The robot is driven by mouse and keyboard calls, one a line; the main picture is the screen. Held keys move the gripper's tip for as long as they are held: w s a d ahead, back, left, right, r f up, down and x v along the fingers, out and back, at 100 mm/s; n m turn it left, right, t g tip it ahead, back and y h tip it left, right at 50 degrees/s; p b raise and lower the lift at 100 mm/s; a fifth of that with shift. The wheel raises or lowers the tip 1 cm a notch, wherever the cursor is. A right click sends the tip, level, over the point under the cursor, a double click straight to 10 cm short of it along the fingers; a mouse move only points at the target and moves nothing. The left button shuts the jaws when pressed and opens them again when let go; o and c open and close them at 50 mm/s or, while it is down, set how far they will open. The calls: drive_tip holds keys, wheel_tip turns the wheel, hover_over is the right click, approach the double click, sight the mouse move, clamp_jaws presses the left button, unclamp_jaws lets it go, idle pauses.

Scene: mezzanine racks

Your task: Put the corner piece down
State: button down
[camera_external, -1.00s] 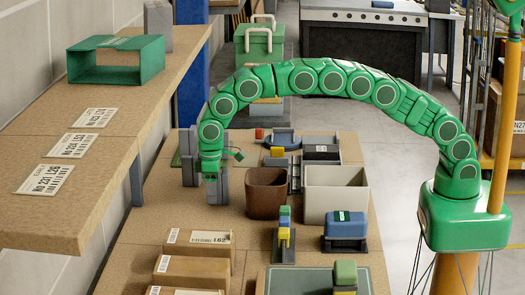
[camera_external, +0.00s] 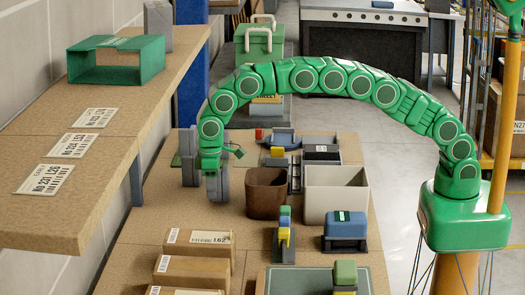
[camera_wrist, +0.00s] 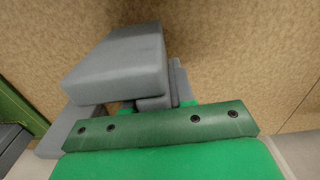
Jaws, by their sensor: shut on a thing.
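My gripper (camera_external: 216,188) points down over the left part of the workbench, near its surface. It is shut on the grey corner piece (camera_wrist: 120,62), which shows as a blocky grey shape beyond the green bolted bar in the wrist view. In the outside view my grey fingers and the piece are hard to tell apart. I cannot tell whether the piece touches the bench. A grey upright (camera_external: 190,158) on a green base stands just left of my gripper.
A brown bin (camera_external: 266,193) and a pale grey bin (camera_external: 336,195) stand to the right. Cardboard boxes (camera_external: 197,243) lie nearer the camera. The upper shelf (camera_external: 90,185) is at the left, with a green open frame (camera_external: 117,60). Bare bench shows in front of my gripper.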

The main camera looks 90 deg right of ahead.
wheel_tip(320, 180, up, 8)
drive_tip(key=shift+r, duration=0.1)
drive_tip(key=shift+d+r, duration=0.2)
drive_tip(key=shift+r, duration=0.05)
drive_tip(key=shift+s+d+r, duration=0.1)
drive_tip(key=shift+s+d, duration=0.05)
drive_tip(key=shift+d, duration=0.15)
drive_tip(key=s+d+f, duration=0.3)
drive_tip(key=s+d, duration=0.8)
drive_tip(key=d, duration=0.2)
wheel_tip(320, 180, up, 9)
drive_tip(key=shift+m, duration=0.3)
drive_tip(key=a, duration=0.6)
drive_tip(key=w+a, duration=0.1)
drive_tip(key=a, duration=1.1)
drive_tip(key=shift+w+f, duration=0.15)
drive_tip(key=shift+f, duration=0.05)
drive_tip(key=s+a, duration=0.3)
drive_tip(key=a, duration=1.2)
hover_over(252, 237)
drive_tip(key=shift+f, duration=7.55)
